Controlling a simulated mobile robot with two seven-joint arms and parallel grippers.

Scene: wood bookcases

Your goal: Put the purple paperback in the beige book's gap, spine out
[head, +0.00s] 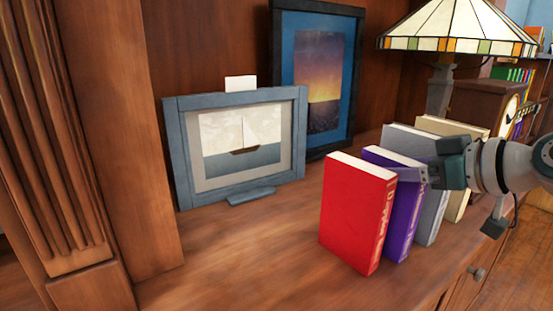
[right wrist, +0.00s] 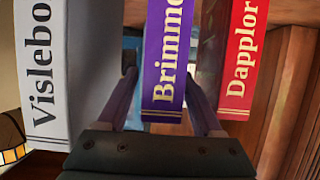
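The purple paperback (head: 396,201) stands upright on the wooden shelf, between a red book (head: 358,212) and a grey book (head: 428,215). The beige book (head: 455,125) stands at the right end of the row, partly hidden by my right arm. My right gripper (head: 412,177) is at the purple book's spine. In the right wrist view its fingers lie on either side of the purple book (right wrist: 165,65); some space shows on the left side, and the right finger is close to the book. No gap where the beige book stands is visible. My left gripper is out of view.
A stained-glass lamp (head: 455,30) and a wooden clock (head: 485,103) are at the back right.

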